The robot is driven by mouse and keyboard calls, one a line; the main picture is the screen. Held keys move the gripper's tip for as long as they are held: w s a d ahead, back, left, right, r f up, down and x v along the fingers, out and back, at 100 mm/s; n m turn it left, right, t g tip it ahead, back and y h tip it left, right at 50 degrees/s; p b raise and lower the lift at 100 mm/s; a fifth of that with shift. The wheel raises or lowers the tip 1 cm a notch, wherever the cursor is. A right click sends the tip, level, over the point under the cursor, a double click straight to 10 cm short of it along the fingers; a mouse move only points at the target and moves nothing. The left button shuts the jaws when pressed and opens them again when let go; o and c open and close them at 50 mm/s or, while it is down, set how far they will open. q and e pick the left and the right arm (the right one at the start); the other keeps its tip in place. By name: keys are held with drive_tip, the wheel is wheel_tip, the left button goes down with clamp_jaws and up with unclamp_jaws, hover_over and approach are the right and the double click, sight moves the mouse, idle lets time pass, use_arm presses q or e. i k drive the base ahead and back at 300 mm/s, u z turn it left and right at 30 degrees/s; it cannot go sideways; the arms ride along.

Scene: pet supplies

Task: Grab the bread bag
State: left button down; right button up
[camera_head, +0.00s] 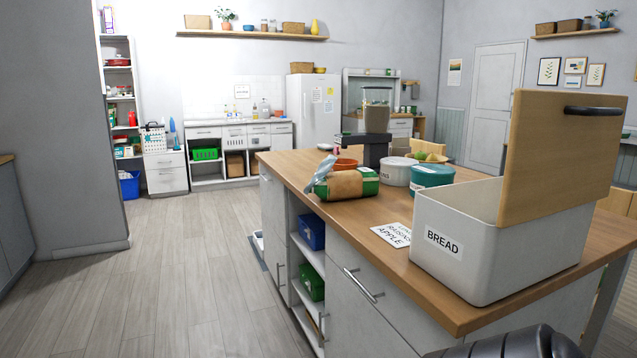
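A packaged loaf, which looks like the bread bag (345,185), lies on its side on the wooden island top near its left edge. It has a brown and green wrap and a pale, crumpled end at the left. A white bin labelled BREAD (465,262) stands at the near right of the island with its wooden lid (560,150) raised. The inside of the bin is mostly hidden. Neither gripper shows. A dark, rounded part at the bottom right edge seems to be mine.
A paper note (393,235) lies between bag and bin. Open floor (190,270) lies left of the island.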

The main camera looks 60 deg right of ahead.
sight(364, 182)
drive_tip(key=z, duration=0.65)
drive_tip(key=i, duration=1.1)
drive_tip(key=z, duration=1.05)
